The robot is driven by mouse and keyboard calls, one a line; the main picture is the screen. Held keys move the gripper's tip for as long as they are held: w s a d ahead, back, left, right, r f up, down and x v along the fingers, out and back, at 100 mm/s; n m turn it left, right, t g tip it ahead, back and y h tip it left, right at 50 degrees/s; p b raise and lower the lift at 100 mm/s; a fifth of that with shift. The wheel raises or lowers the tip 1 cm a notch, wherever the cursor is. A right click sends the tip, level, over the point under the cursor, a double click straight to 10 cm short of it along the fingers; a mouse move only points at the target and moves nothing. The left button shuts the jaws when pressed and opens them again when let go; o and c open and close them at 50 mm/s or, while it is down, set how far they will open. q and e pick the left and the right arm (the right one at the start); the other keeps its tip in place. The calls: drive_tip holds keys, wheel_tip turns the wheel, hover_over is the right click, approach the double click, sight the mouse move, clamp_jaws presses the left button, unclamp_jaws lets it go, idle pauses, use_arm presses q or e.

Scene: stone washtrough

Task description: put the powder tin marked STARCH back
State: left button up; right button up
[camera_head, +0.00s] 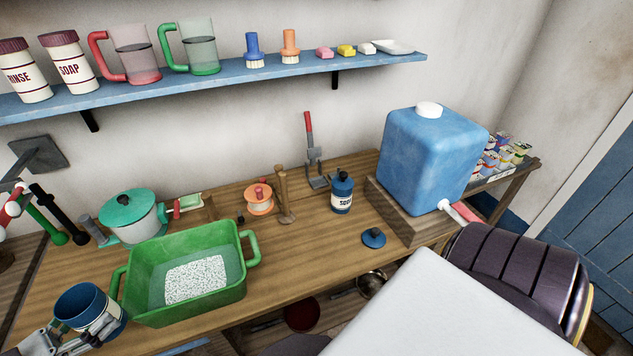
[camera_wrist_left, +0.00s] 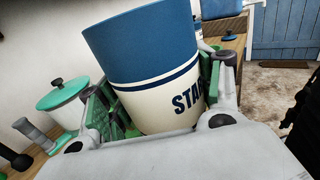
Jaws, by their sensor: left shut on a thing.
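The powder tin (camera_head: 84,303) is blue above and cream below, and is at the lower left of the head view. In the left wrist view the tin (camera_wrist_left: 150,75) shows the letters "STA"; the rest of the word is hidden by a finger. My left gripper (camera_head: 98,326) is shut on the tin and holds it tilted, just left of the green basin. The wrist view shows its green finger pads (camera_wrist_left: 160,110) on both sides of the tin. The tin's top looks open and dark inside. My right gripper is not in view.
The green basin (camera_head: 160,305) holds white granules. A blue shelf (camera_head: 230,80) above holds RINSE and SOAP tins and jugs.

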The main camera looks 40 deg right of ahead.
use_arm(q)
drive_tip(key=shift+s+a, duration=0.1)
drive_tip(key=shift+a, duration=0.55)
drive_tip(key=shift+a+f, duration=0.1)
drive_tip(key=a+f+n+t+y, duration=0.1)
drive_tip(key=a+n+t+y, duration=0.2)
drive_tip(key=n+t+y, duration=0.3)
drive_tip(key=w+a+f+n+t+y, duration=0.1)
drive_tip(key=a+n+t+y, duration=0.1)
drive_tip(key=n+t+y, duration=0.5)
drive_tip(key=shift+w+a+f+n+t+y, duration=0.15)
drive_tip(key=shift+a+f+n+t+y, duration=0.2)
drive_tip(key=shift+n+y, duration=1.3)
idle(1.2)
